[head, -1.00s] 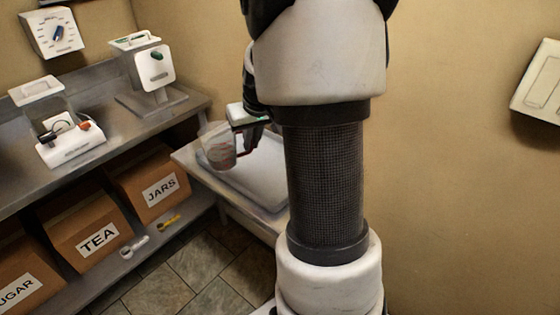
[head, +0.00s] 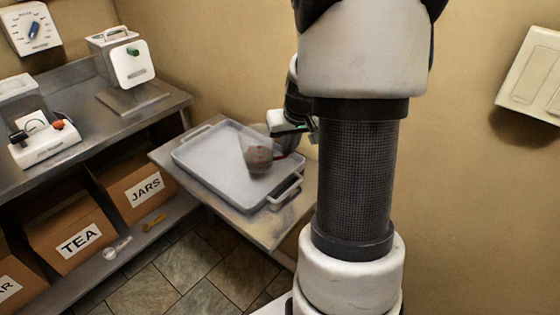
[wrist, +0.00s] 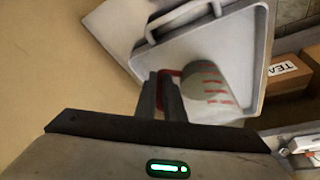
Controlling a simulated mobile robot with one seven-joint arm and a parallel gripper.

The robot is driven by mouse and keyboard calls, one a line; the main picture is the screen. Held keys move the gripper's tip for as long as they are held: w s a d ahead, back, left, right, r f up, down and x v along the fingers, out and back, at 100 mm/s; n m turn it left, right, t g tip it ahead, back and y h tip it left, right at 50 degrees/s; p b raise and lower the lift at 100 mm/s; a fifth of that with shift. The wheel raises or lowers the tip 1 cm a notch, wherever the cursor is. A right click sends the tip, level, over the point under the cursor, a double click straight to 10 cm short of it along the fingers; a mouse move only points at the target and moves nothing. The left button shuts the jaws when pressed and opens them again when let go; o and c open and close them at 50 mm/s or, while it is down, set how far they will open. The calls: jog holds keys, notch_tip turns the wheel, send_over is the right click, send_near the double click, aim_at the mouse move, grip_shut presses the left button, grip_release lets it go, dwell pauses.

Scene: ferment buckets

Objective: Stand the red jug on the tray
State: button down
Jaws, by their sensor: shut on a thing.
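The red jug (head: 258,157) is a clear jug with red markings, a red handle and dark reddish contents low inside. It is upright over the right half of the grey tray (head: 205,153); I cannot tell whether its base touches the tray. My gripper (head: 302,135) is at the jug's right side, shut on its handle. In the wrist view my gripper's fingers (wrist: 158,95) close on the red handle, with the jug (wrist: 208,92) just to their right and the tray (wrist: 200,48) beyond. The fingertips are small in the head view.
The tray lies on a metal side table (head: 262,228). A counter at left holds a white device with a green knob (head: 130,62) and another with an orange knob (head: 45,140). Labelled boxes, JARS (head: 135,185) and TEA (head: 70,232), stand below. The tray's left half is clear.

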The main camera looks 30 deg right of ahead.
jog(key=shift+f+b, duration=0.4)
jog(key=shift+f, duration=1.9)
jog(key=shift+f, duration=0.2)
jog(key=c, duration=1.8)
grip_release()
jog(key=shift+c, duration=0.2)
jog(key=shift+r, duration=0.45)
jog(key=p+v, duration=0.2)
jog(key=v, duration=0.9)
jog(key=shift+s+r, duration=0.2)
jog(key=shift+s, duration=0.1)
jog(key=shift+a, duration=0.1)
